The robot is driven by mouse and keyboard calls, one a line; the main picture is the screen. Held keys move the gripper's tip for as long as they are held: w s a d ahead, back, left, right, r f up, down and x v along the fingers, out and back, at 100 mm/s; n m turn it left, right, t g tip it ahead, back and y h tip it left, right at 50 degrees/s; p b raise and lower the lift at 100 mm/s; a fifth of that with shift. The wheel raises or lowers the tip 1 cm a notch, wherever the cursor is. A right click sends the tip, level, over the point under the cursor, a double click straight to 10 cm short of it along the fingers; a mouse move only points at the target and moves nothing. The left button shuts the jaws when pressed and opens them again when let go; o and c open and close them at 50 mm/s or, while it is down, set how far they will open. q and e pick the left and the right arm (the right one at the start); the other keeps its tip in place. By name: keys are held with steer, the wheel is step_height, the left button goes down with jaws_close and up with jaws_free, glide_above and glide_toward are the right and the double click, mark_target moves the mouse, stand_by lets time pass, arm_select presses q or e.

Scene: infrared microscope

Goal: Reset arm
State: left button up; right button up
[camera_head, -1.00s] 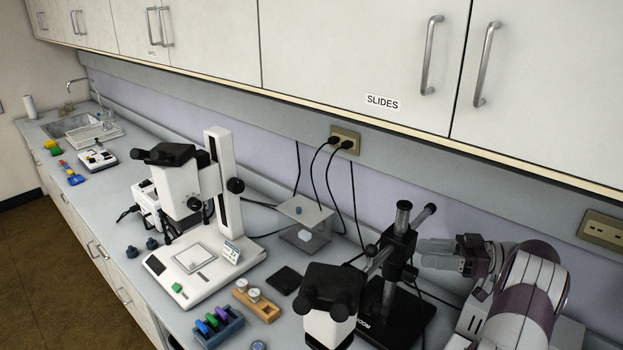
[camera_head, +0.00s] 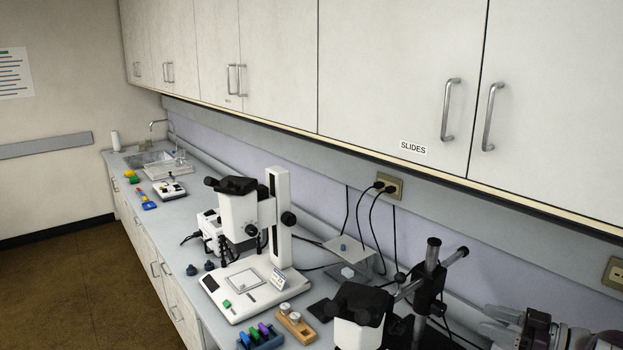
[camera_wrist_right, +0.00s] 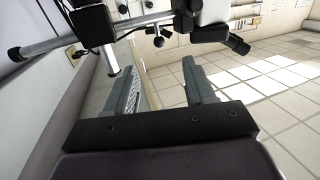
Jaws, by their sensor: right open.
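My right gripper (camera_head: 497,325) is at the lower right of the head view, beside the boom-stand microscope (camera_head: 362,308). Its two fingers also show in the right wrist view (camera_wrist_right: 160,88), spread apart with nothing between them. The microscope's black post and metal bar (camera_head: 432,262) stand to the left of the gripper, apart from it. In the right wrist view, the metal bars and black eyepiece parts hang across the top of the picture, beyond the fingers. My left gripper is not in view.
A white stereo microscope (camera_head: 240,215) stands mid-counter. In front are a blue rack with coloured tubes (camera_head: 262,338) and a wooden holder (camera_head: 296,325). Wall cabinets (camera_head: 400,75) overhang the counter. Black cables (camera_head: 372,230) hang from an outlet. Open floor (camera_head: 75,290) lies left.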

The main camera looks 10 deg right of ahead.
steer(key=w+d+f+m+t+h, duration=0.1)
steer(key=w+d+f+m+h, duration=0.25)
steer(key=h, duration=0.35)
steer(key=w+d+f+m+h, duration=0.2)
steer(key=d+m+h, duration=0.3)
steer(key=h, duration=0.2)
steer(key=s+a+f+m+g+h, duration=0.25)
steer(key=s+a+f+g, duration=0.4)
steer(key=a, duration=0.35)
steer(key=s+a+r+g+y, duration=0.1)
steer(key=s+a, duration=0.4)
steer(key=a, duration=0.5)
steer(key=s+a+r+n+g+y, duration=0.1)
steer(key=s+a+r+g+y, duration=0.1)
steer(key=s+a, duration=0.4)
steer(key=s+a+r+n+g+y, duration=0.1)
steer(key=s+a, duration=0.4)
steer(key=a, duration=0.9)
steer(key=shift+s+r+g+y, duration=0.2)
steer(key=shift+s+g+y, duration=0.15)
steer(key=shift+g, duration=0.5)
